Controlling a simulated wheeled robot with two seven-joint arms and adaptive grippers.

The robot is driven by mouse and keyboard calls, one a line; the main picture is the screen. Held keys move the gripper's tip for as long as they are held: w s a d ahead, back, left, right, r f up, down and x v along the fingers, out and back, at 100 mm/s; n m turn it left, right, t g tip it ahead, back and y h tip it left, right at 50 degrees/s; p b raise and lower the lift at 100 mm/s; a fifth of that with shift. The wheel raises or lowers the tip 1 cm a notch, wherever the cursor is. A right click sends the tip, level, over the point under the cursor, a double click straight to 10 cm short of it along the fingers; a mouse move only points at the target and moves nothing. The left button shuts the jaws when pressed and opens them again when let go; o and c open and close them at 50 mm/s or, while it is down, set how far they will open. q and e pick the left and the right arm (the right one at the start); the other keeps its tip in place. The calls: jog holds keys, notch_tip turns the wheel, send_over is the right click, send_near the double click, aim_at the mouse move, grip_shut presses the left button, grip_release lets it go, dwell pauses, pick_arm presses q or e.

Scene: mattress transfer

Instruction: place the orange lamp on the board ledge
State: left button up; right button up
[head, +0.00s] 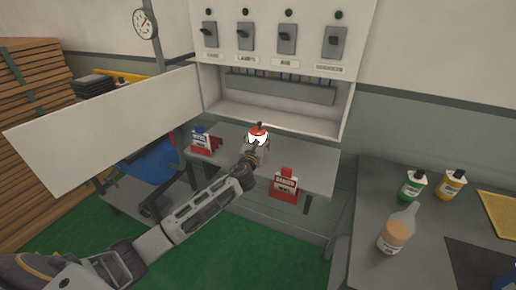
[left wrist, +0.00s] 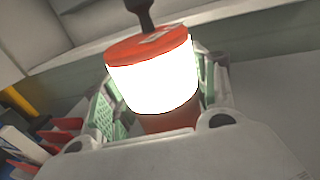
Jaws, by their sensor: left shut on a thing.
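The orange lamp (head: 257,135) has a glowing white band, an orange-red cap and a dark stem on top. In the left wrist view the lamp (left wrist: 152,78) stands nearly upright between the green-padded fingers of my left gripper (left wrist: 155,105). My left gripper (head: 252,152) is shut on the lamp. It holds the lamp in front of and slightly below the board ledge (head: 285,119), the pale bottom shelf of the open switch board (head: 270,38). The lamp overlaps the ledge's front edge in the head view. My right gripper is not in view.
The board's white door (head: 100,125) hangs open at the left. Below the ledge, a grey table (head: 312,158) bears a blue-and-red lockout tag (head: 205,141) and a red one (head: 286,186). Bottles, including an orange one (head: 397,230), stand on the right-hand bench (head: 350,195).

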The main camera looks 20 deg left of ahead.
pick_arm(q)
jog(key=shift+f+b, duration=0.4)
jog(key=shift+f, duration=1.35)
jog(key=shift+f, duration=0.1)
jog(key=o, duration=1.3)
jog(key=shift+f, duration=0.1)
jog(key=shift+s, duration=0.1)
jog(key=shift+s+d, duration=0.3)
jog(key=shift+s, duration=1.65)
jog(key=shift+s+d, duration=0.35)
jog(key=shift+s, duration=1.6)
jog(key=shift+s+d, duration=0.3)
jog(key=shift+s, duration=1.65)
